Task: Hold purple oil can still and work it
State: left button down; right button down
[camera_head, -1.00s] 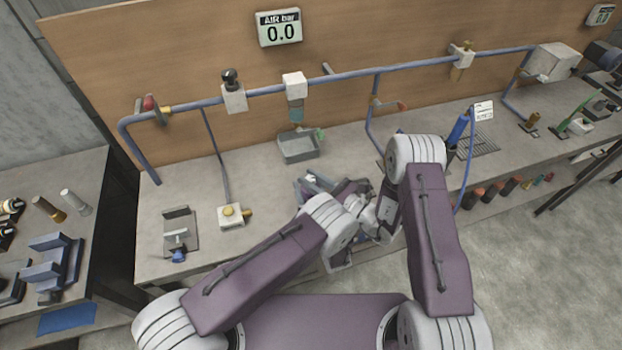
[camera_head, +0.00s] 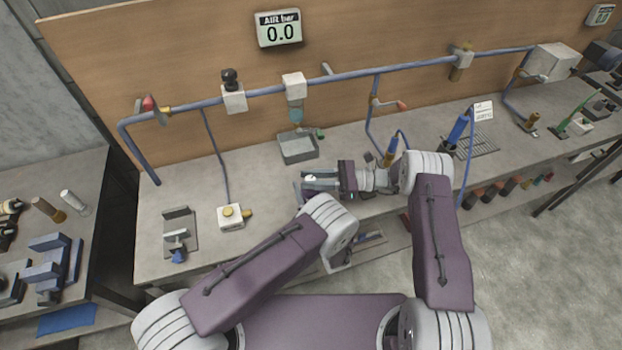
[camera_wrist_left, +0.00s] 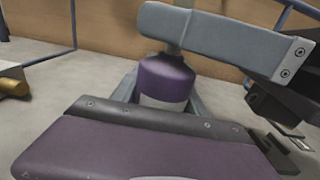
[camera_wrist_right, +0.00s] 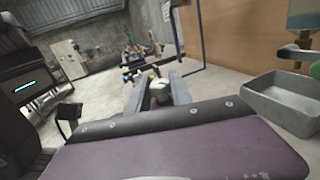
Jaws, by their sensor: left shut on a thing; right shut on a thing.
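The purple oil can (camera_wrist_left: 167,79) stands upright between the fingers of my left gripper (camera_wrist_left: 163,90), which is shut on its body. My right gripper (camera_head: 316,184) lies level across the top of the can, coming from the right. In the right wrist view, its fingers (camera_wrist_right: 160,92) are shut around a small pale top piece (camera_wrist_right: 158,87). In the left wrist view, a grey finger of the right gripper (camera_wrist_left: 225,40) crosses above the can and hides its top.
A grey open tray (camera_head: 298,148) sits on the bench (camera_head: 190,190) just behind the grippers. A white block with a yellow button (camera_head: 231,216) and a small clamp fixture (camera_head: 178,235) stand to the left. A blue-handled tool (camera_head: 457,130) stands to the right.

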jog(key=shift+n+g, duration=1)
jog(key=shift+g, duration=0.9)
jog(key=c, duration=1.1)
grip_release()
jog(key=shift+c, duration=0.2)
jog(key=v, duration=0.7)
jog(key=shift+d, duration=0.25)
jog(key=shift+r, duration=0.15)
